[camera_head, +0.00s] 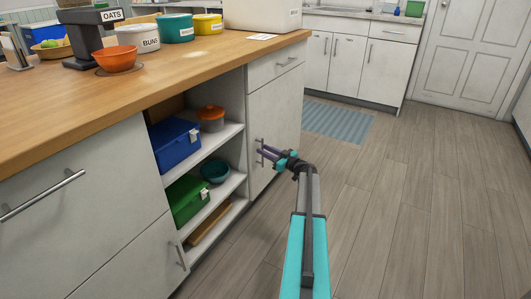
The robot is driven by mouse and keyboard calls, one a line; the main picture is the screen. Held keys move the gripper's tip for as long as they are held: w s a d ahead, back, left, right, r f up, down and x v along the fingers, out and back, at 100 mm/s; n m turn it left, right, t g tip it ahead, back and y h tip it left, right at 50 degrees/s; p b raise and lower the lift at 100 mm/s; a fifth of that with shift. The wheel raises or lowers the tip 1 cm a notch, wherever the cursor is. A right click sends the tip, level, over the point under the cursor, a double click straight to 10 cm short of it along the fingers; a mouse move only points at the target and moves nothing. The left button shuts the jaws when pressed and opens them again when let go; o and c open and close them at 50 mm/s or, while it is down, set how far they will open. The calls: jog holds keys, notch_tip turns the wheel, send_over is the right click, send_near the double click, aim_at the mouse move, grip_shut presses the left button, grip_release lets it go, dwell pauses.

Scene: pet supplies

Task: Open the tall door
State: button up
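The white cabinet door (279,113) under a drawer at the far end of the wooden-topped island is closed. A thin upright metal handle (261,143) is on its left side. My gripper (264,153) is at this handle, with its two dark fingers pointing left and a small gap showing between them. The fingers overlap the handle in the picture. I cannot tell whether the handle lies between them or whether they touch it. A white panelled door (470,55) in the back wall is also closed.
Open shelves (226,190) left of the cabinet door hold a blue box (175,146), a green box (187,199), an orange pot (211,120) and a teal bowl (215,171). The wood floor (400,200) to the right is clear. A blue mat (337,121) lies behind.

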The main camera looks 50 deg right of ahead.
grip_shut()
jog(key=shift+s, duration=0.1)
